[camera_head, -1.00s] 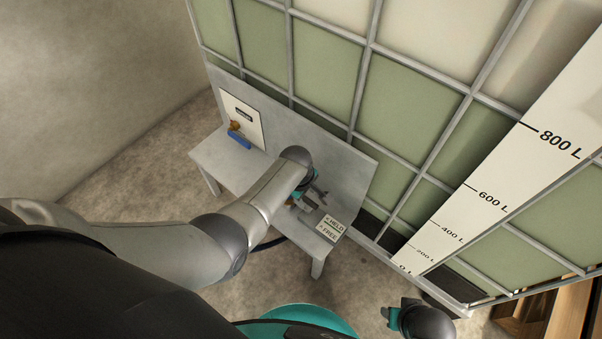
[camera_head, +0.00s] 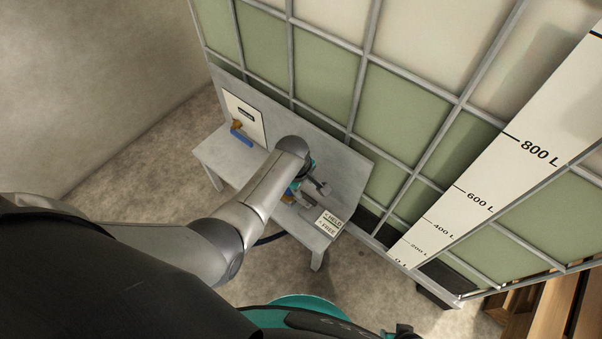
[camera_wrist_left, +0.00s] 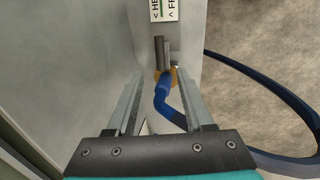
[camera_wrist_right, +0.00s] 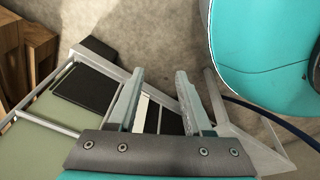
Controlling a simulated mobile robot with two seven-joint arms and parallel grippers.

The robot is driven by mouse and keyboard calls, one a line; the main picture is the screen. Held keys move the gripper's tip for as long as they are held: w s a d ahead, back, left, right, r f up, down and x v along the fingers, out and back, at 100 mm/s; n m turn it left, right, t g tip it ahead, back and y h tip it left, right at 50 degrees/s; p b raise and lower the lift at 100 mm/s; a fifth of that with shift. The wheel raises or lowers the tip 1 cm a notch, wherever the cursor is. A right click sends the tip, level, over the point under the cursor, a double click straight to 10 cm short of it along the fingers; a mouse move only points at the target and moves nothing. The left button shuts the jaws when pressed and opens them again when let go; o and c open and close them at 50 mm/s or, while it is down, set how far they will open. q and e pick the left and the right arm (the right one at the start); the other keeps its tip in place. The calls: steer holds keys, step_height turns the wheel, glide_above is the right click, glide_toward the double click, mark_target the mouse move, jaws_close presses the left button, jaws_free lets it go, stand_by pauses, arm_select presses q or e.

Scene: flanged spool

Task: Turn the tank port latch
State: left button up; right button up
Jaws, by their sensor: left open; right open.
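The latch (camera_wrist_left: 162,52) shows in the left wrist view as a grey bar beside a brass-coloured fitting (camera_wrist_left: 173,76). A blue hose end (camera_wrist_left: 164,88) meets the fitting. A white label (camera_head: 330,223) reading HELD and FREE, with arrows, lies just beyond the latch; it also shows in the left wrist view (camera_wrist_left: 164,10). My left gripper (camera_wrist_left: 160,75) is open, its fingers on either side of the fitting and hose in the picture; I cannot tell whether they touch. In the head view my left wrist hides much of the latch. My right gripper (camera_wrist_right: 158,76) is open and empty.
A grey bench (camera_head: 213,156) with a back panel stands against the caged tank (camera_head: 400,105). A white plate (camera_head: 245,112) with a brass and blue valve (camera_head: 240,133) is on the left. A dark blue hose (camera_wrist_left: 265,95) loops beside the bench. Wooden slats (camera_head: 545,312) are at the lower right.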

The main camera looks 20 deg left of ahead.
arm_select(q)
step_height(320, 180, up, 6)
steer(key=s+p, duration=0.1)
steer(key=p, duration=0.3)
steer(key=shift+a, duration=0.2)
arm_select(e)
steer(key=s+d, duration=0.2)
steer(key=s, duration=0.4)
steer(key=shift+s+r, duration=0.2)
steer(key=shift+r, duration=0.15)
arm_select(q)
steer(key=shift+s, duration=0.15)
